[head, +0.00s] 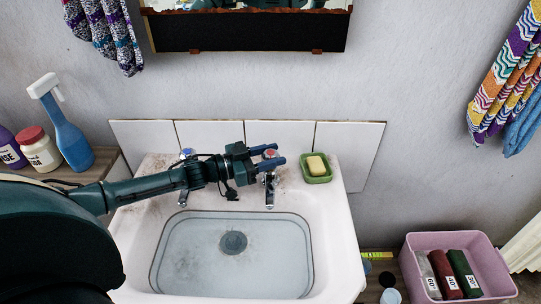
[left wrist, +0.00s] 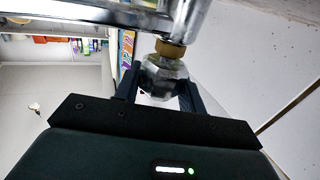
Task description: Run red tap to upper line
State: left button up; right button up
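The red tap (head: 270,180) stands at the back right of the white trough (head: 335,235), with a red mark on its handle. My left gripper (head: 268,156) reaches it from the left, one finger on each side of the handle. In the left wrist view the clear faceted handle (left wrist: 162,78) fills the gap between the fingertips, and the gripper looks shut on it. The basin holds greyish, clear water (head: 195,255) over a round drain. A dark line (head: 312,250) runs around the inside wall, close to the water's edge; I cannot make out a second line. My right gripper is not in view.
A blue-marked tap (head: 187,154) stands at the back left, partly behind my left arm. A green soap dish (head: 318,178) with yellow soap sits right of the red tap. A spray bottle (head: 68,135) stands left, a pink crate (head: 490,265) lower right.

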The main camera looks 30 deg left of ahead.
pick_arm(q)
jog(key=o, duration=0.5)
jog(key=shift+c, duration=0.2)
jog(key=v, duration=0.7)
jog(key=shift+s+a+b, duration=0.15)
jog(key=shift+s+b, duration=0.1)
jog(key=shift+b, duration=0.05)
